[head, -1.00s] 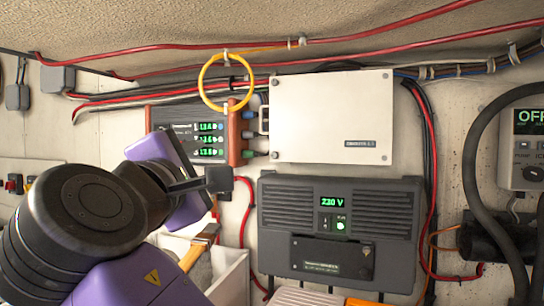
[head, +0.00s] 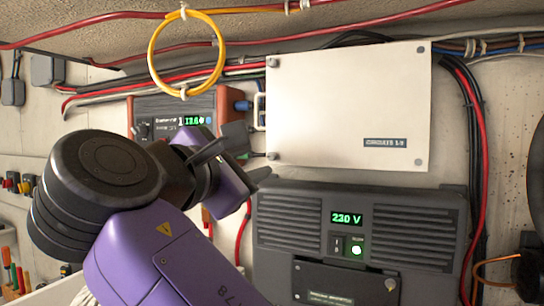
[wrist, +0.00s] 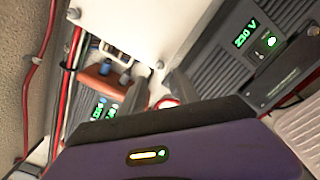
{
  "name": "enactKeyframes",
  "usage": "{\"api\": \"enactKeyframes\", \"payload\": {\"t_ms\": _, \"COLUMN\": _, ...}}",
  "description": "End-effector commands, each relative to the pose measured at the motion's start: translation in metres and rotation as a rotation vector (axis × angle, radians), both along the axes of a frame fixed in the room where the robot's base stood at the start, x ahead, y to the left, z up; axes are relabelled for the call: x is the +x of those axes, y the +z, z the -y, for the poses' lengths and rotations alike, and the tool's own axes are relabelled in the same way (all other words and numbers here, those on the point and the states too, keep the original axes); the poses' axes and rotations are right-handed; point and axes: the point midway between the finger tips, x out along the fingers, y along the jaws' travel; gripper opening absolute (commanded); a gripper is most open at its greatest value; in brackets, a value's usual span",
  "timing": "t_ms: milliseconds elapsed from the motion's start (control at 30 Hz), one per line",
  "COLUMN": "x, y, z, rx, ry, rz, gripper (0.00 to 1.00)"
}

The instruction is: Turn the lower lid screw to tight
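The lid (head: 345,105) is a cream-white panel on the wall with a small grey screw near each corner. Its lower left screw (head: 273,155) is just to the right of my gripper (head: 254,156); a lower right screw (head: 418,162) also shows. In the wrist view, the lid (wrist: 125,25) fills the top, and a screw (wrist: 160,65) at its corner lies just ahead of the gap between my fingertips (wrist: 158,76). My gripper is open and empty, with its two dark fingers apart. I cannot tell whether either finger touches the screw, or the screw's turn angle.
A dark inverter (head: 360,240) reading 230 V is mounted right below the lid. An orange-ended meter unit (head: 175,115) sits left of it, partly behind my arm. A yellow cable loop (head: 152,55) hangs at upper left. Red and black cables (head: 477,150) run down the right side.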

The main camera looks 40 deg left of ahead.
Motion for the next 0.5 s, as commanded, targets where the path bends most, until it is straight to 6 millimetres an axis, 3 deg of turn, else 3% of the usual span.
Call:
{"api": "enactKeyframes", "payload": {"t_ms": 300, "x": 0.047, "y": 0.002, "z": -0.010, "rx": -0.001, "ry": -0.003, "rz": -0.003, "gripper": 0.38}}
{"api": "enactKeyframes", "payload": {"t_ms": 500, "x": 0.065, "y": 0.001, "z": -0.015, "rx": 0.001, "ry": -0.001, "rz": -0.001, "gripper": 0.38}}
